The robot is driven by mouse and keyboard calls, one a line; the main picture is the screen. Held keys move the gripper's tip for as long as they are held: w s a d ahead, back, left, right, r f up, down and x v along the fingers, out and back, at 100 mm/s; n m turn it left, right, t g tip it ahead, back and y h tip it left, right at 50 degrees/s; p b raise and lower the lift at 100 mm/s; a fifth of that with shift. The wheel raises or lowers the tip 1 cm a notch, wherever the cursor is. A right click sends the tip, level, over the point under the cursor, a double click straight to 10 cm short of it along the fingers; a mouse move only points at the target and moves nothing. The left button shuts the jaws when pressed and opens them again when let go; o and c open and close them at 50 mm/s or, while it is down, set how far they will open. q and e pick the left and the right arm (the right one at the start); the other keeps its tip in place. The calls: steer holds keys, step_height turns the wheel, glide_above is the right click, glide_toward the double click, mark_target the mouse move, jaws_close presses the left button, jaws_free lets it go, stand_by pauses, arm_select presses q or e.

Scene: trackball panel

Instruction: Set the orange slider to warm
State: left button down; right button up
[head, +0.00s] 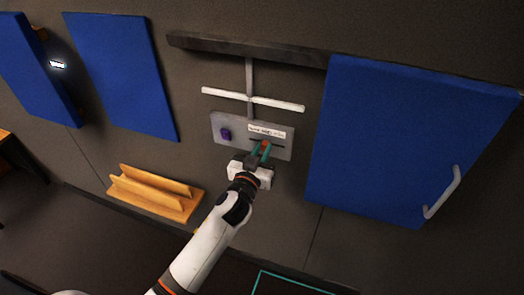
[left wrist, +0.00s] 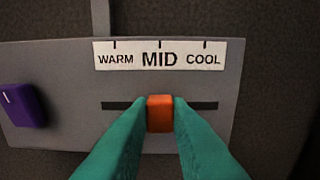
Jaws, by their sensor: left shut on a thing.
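The orange slider (left wrist: 159,114) sits in a dark horizontal slot (left wrist: 203,106) on a grey panel (left wrist: 60,75) on the wall. It stands below the MID mark of a white label (left wrist: 218,54) reading WARM, MID, COOL from left to right. In the head view the panel (head: 227,119) is at the centre and the slider (head: 266,144) shows small between the fingers. My left gripper (head: 262,150) is at the panel; its green fingers (left wrist: 159,112) are shut on the slider from both sides. My right gripper is not in view.
A purple knob (left wrist: 23,105) is on the panel's left side. White bars (head: 275,102) cross above the panel. A blue door with a handle (head: 410,140) is at the right, and a wooden rack (head: 155,195) at lower left.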

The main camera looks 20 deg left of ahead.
mark_target(253, 139)
arm_select(q)
steer(key=shift+w+a+p, duration=0.1)
steer(key=shift+a+p, duration=0.3)
steer(key=shift+a, duration=1.6)
steer(key=c, duration=1.7)
jaws_free()
steer(key=o, duration=0.4)
steer(key=shift+a, duration=0.1)
steer(key=shift+s, duration=0.4)
steer(key=s+b, duration=0.1)
steer(key=s, duration=1)
steer(key=shift+s+a+b, duration=0.15)
steer(key=shift+b, duration=0.25)
